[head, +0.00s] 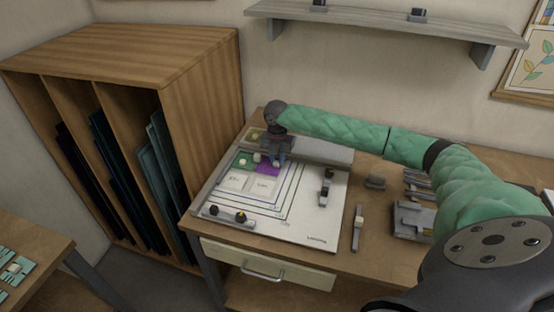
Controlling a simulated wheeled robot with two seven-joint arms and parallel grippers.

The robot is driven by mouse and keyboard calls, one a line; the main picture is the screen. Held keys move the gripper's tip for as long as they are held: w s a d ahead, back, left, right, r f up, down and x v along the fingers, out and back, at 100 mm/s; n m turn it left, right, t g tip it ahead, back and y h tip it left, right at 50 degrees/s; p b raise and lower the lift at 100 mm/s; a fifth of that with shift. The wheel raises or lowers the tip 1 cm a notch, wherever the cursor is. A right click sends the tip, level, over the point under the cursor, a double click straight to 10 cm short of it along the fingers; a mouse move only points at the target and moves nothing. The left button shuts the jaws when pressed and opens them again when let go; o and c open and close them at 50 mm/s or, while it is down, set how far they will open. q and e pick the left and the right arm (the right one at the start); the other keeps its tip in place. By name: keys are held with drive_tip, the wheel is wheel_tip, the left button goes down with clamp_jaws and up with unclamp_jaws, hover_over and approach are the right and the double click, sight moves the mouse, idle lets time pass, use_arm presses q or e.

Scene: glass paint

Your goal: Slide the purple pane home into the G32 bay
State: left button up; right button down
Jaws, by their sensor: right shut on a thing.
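The purple pane (267,169) lies at the upper part of the white board (318,227) on the workbench, beside a green pane (241,160). My right gripper (277,161) reaches down over the purple pane from the back and is shut on it; the fingers cover part of its upper edge. Two pale labelled squares (263,187) lie just below the panes. Their print is too small to read, so I cannot tell which bay is G32. My left gripper is out of view.
A grey bar (320,152) runs along the board's back. Dark blocks stand on the board's right (325,190) and front left (228,214). Tools lie at the bench's right. A wooden rack (190,100) with dark sheets stands left, and a shelf (390,22) hangs above.

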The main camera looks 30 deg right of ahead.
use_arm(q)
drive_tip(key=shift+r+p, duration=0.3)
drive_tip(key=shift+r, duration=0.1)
use_arm(e)
drive_tip(key=shift+r, duration=0.1)
idle(0.3)
drive_tip(key=c, duration=1.2)
unclamp_jaws()
drive_tip(key=shift+w, duration=0.1)
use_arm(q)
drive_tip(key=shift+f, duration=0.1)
use_arm(e)
drive_tip(key=shift+r+p, duration=1.55)
drive_tip(key=shift+r, duration=0.2)
use_arm(q)
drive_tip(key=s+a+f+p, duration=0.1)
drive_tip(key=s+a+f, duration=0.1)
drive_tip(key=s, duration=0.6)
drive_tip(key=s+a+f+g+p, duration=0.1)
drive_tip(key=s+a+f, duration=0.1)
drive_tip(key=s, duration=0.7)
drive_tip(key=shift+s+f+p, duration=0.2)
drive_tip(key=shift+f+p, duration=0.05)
drive_tip(key=shift+p, duration=0.15)
use_arm(e)
drive_tip(key=shift+r, duration=1.7)
